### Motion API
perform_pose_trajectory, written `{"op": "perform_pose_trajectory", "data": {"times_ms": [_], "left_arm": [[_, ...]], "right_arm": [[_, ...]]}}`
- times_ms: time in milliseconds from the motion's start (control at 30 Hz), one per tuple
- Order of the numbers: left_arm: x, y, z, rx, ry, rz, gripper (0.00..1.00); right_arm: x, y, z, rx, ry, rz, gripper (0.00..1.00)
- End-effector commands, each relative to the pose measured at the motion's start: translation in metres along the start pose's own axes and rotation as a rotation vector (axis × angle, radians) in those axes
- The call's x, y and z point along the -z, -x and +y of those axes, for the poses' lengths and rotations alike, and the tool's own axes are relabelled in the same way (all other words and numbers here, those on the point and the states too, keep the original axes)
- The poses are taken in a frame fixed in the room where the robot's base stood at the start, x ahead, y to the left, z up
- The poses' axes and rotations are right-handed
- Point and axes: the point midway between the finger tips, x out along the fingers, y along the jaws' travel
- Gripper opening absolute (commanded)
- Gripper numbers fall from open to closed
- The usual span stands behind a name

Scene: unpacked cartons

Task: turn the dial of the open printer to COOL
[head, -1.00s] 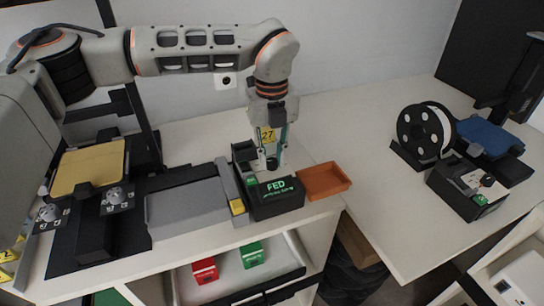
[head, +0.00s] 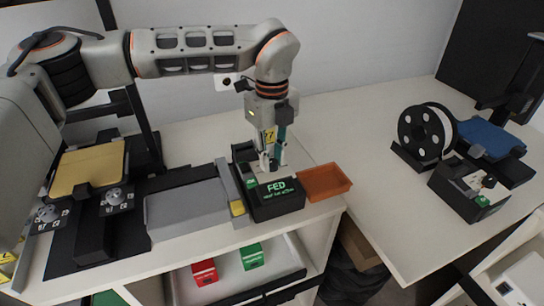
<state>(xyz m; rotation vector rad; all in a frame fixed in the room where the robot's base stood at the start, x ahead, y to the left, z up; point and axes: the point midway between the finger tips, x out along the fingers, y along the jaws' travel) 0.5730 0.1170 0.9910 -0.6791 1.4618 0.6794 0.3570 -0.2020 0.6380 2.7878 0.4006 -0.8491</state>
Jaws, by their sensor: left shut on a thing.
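Two grey dials stand at the left, each on a dark panel with small white marks: one (head: 48,214) at the far left, one (head: 115,196) beside the printer's gold bed (head: 88,170). The marks are too small to read, so I cannot tell either setting. My left gripper (head: 268,163) points down into the black box lettered FED (head: 277,205), right of the dials and well apart from them. It is shut on a small part there, mostly hidden by the fingers. My right gripper is not in view.
A grey slab (head: 187,209) lies between the dials and the box. An orange tray (head: 325,182) sits right of the box. On the right table stand a black spool (head: 424,134), a blue bed (head: 490,138) and a second black box (head: 466,200). The mid-table is clear.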

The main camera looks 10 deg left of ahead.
Motion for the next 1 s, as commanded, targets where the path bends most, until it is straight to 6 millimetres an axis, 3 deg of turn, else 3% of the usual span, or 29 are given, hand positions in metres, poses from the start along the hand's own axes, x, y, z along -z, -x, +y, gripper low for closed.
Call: {"op": "perform_pose_trajectory", "data": {"times_ms": [167, 200, 233, 667, 1000], "left_arm": [[0.0, 0.0, 0.0, 0.0, 0.002, 0.0, 0.0], [0.0, 0.0, 0.0, 0.0, 0.002, 0.0, 0.3], [0.0, 0.0, 0.0, 0.0, 0.002, 0.0, 0.37], [0.0, 0.006, -0.001, 0.002, 0.0, -0.001, 0.37], [0.0, 0.066, -0.001, 0.003, 0.001, -0.002, 0.37]], "right_arm": [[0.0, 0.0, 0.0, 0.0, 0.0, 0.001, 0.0], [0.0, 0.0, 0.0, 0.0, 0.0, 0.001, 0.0], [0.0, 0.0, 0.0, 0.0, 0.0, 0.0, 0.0], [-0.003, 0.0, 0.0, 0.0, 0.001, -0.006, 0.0], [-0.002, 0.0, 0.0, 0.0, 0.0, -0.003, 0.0]]}}
